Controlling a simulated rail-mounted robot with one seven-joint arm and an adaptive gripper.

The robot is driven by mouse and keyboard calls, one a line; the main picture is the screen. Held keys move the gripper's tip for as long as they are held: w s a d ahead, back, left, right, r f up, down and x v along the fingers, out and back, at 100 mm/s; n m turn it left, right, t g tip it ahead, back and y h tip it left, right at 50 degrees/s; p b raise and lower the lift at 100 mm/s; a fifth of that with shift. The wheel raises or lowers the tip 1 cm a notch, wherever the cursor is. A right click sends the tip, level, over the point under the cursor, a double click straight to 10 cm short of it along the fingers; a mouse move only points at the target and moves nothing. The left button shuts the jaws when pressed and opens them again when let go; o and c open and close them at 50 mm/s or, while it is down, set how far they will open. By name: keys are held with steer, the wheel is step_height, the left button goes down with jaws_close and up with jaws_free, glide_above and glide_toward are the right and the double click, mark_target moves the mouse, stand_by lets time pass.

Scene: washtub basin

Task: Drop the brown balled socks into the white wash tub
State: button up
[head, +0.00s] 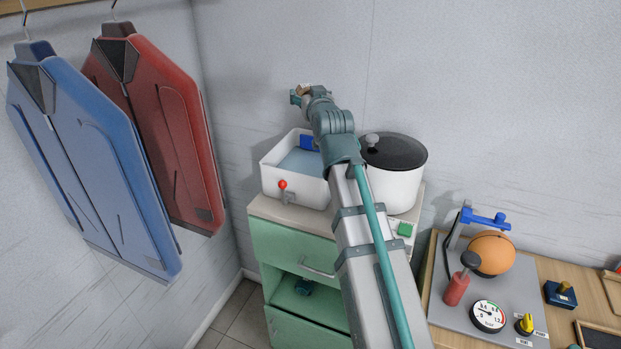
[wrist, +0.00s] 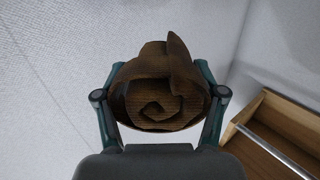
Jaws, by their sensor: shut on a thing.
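The brown balled socks (wrist: 155,95) fill the middle of the wrist view, rolled in a spiral. My gripper (wrist: 160,92) is shut on them, one finger on each side. In the head view my gripper (head: 301,95) is raised above the back of the white wash tub (head: 268,182), and only a small brown bit of the socks (head: 305,88) shows there. The tub stands on a green cabinet, is open on top and has a blue-grey surface inside. A red-knobbed tap is on its front. My arm hides the tub's right part.
A white pot with a dark lid (head: 395,178) stands right of the tub, close to my arm. A blue jacket (head: 95,160) and a red jacket (head: 160,125) hang at left. A bench at right holds a gauge (head: 488,315) and an orange ball (head: 491,252).

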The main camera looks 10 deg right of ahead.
steer(key=shift+w+a+f, duration=0.1)
steer(key=shift+w+f, duration=0.1)
steer(key=shift+f, duration=0.35)
step_height(320, 180, down, 6)
steer(key=b, duration=0.3)
steer(key=shift+r, duration=0.2)
steer(key=o, duration=1.2)
steer(key=shift+s+r, duration=0.2)
steer(key=shift+s, duration=3.6)
